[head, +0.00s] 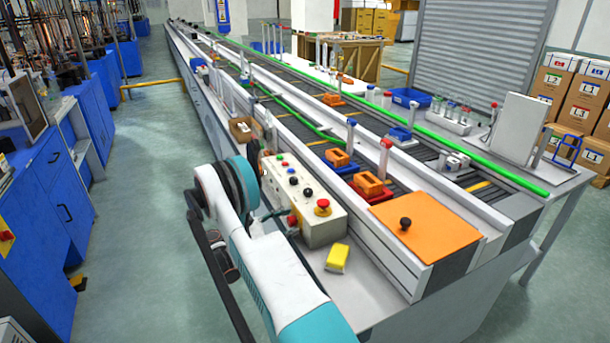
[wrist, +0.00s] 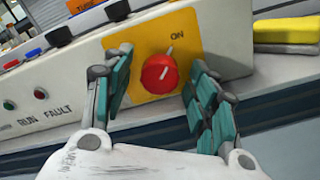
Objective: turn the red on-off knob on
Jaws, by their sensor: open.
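The red on-off knob (wrist: 159,74) sits on a yellow plate (wrist: 150,32) on the sloping front of the white control box. The pointer's exact setting is hard to read. My gripper (wrist: 158,70) is open, with one finger left of the knob and one right of it. The fingers look apart from the knob, with a gap on both sides. In the head view the red knob (head: 292,220) shows on the box's side, and my arm largely hides my gripper.
The control box (head: 325,228) carries a red emergency button (head: 322,207) and several small buttons on top. A yellow block (head: 337,258) lies beside it. An orange plate (head: 425,222) with a black knob covers the conveyor end. Open floor lies left of the bench.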

